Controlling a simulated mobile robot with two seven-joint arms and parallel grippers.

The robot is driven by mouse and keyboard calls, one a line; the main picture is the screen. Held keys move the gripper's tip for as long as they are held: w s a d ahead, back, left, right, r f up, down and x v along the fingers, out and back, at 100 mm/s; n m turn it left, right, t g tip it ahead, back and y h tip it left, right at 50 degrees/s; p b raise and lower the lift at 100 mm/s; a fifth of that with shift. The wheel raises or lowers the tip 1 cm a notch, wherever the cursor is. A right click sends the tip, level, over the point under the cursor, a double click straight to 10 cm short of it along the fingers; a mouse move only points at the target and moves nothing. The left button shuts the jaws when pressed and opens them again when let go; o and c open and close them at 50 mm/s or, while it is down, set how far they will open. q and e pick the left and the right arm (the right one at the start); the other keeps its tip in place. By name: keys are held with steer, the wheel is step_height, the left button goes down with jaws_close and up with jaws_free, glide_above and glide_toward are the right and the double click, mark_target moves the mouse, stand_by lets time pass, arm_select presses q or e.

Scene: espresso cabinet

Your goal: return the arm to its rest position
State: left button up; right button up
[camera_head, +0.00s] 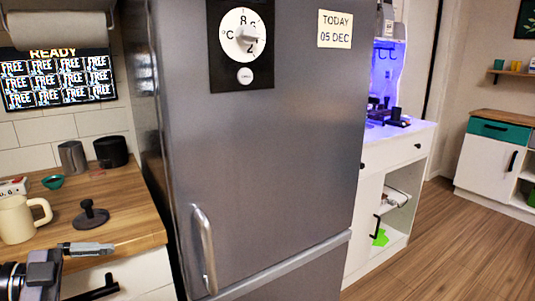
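My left arm comes in at the lower left corner. Part of my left gripper (86,249) shows there, with a grey finger pointing right in front of the wooden counter's front edge. Only one finger is clear, so I cannot tell how far apart the fingers are. I see nothing held in the part that shows. My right arm and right gripper are out of view.
The wooden counter (120,220) holds a cream mug (20,220), a black tamper-like object (90,215), a teal bowl (53,182) and dark canisters (111,152). A grey fridge (270,150) stands close on the right. Open floor (440,250) lies at far right.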

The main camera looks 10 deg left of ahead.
arm_select(q)
steer(key=s+f+n+t+y+p, duration=0.35)
steer(key=f+n+t+y, duration=0.3)
steer(key=f+n, duration=0.5)
steer(key=s+d+f+n+g+y+p, duration=0.1)
steer(key=s+d+f+g, duration=0.1)
steer(key=s+d+f, duration=0.2)
steer(key=s+d+f+n+g+y+p, duration=0.1)
steer(key=s+d+f, duration=0.4)
steer(key=d, duration=0.5)
step_height(320, 180, down, 2)
steer(key=shift+s+d+f+g+y, duration=0.2)
steer(key=shift+d+f+g+y, duration=0.1)
steer(key=shift+g+y, duration=0.4)
steer(key=shift+n, duration=0.25)
